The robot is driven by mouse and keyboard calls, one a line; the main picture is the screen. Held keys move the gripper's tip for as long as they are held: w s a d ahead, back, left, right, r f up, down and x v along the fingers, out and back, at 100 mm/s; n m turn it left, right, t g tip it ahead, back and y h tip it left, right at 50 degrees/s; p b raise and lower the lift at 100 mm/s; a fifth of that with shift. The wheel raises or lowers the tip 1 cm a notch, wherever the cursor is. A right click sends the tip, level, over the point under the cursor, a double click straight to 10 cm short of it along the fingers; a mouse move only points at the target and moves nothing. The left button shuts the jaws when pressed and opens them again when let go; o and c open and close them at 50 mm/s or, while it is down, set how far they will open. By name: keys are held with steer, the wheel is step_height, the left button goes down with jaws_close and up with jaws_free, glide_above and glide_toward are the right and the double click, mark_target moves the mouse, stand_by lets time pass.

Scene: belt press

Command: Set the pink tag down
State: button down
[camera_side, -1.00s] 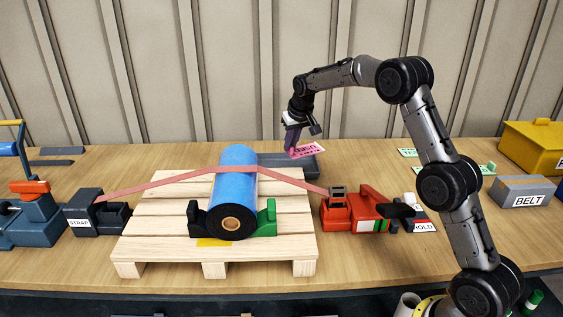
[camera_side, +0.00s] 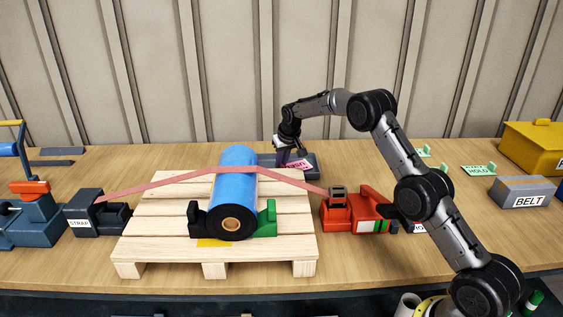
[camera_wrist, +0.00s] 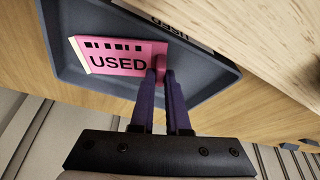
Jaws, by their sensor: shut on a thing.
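The pink tag (camera_wrist: 115,58) reads "USED" in the wrist view. My gripper (camera_wrist: 162,75) is shut on the tag's right end. The tag is over the inside of a dark grey shallow tray (camera_wrist: 80,85); whether it touches the tray floor I cannot tell. In the side view my gripper (camera_side: 285,162) points down at the tray (camera_side: 312,162) behind the pallet, and the pink tag (camera_side: 299,165) shows beside the fingers at the tray.
A blue roll (camera_side: 233,185) lies on a wooden pallet (camera_side: 160,220) in front of the tray, with a pink strap (camera_side: 290,180) across it. A red ratchet unit (camera_side: 365,208) stands to the right. Green tags (camera_side: 478,170) lie farther right on the table.

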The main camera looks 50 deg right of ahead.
steer(key=shift+f, duration=0.15)
steer(key=c, duration=0.9)
jaws_free()
